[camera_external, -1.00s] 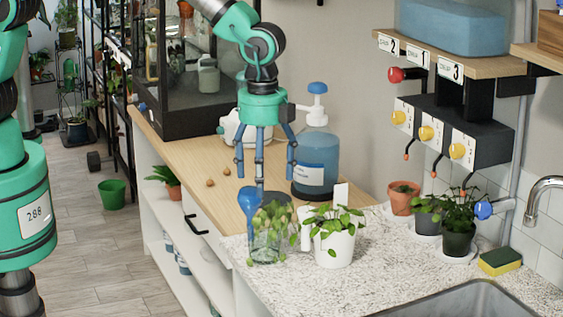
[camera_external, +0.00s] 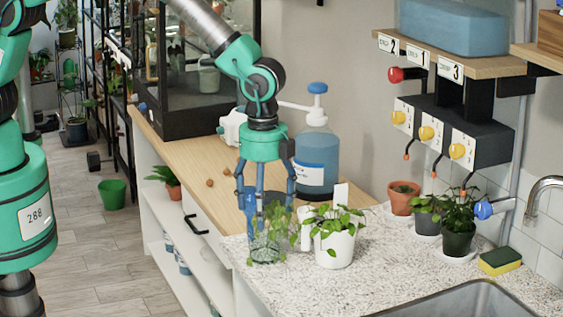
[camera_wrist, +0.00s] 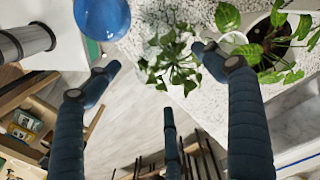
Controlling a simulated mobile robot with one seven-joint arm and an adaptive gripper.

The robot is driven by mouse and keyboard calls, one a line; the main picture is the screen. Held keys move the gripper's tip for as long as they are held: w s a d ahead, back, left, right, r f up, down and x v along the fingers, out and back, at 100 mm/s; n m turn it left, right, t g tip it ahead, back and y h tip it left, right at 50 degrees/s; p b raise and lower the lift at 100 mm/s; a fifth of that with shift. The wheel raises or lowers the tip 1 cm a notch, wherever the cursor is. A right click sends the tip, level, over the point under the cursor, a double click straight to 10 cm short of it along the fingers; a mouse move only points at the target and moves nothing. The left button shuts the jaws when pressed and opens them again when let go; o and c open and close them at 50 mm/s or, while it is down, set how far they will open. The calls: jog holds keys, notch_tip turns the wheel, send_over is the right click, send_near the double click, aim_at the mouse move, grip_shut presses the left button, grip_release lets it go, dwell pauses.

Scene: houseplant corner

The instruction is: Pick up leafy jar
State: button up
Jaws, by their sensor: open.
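The leafy jar (camera_external: 266,250) is a clear glass jar with trailing green leaves, standing at the left edge of the speckled counter. My three-fingered gripper (camera_external: 266,213) is open and points down just above it, its fingertips close to the upper leaves. In the wrist view the leaves (camera_wrist: 176,58) lie between my spread fingertips (camera_wrist: 160,64). The jar's glass is mostly hidden there by leaves. I cannot tell whether any finger touches them.
A white potted plant (camera_external: 335,247) stands close on the right of the jar. A blue rounded tool (camera_external: 249,203) is partly hidden behind my fingers. A blue pump bottle (camera_external: 317,160) stands behind. The sink (camera_external: 470,300) is at front right.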

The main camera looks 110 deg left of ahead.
aim_at(265, 243)
jog(key=shift+f, duration=2.6)
jog(key=shift+c, duration=0.5)
jog(key=c, duration=1.3)
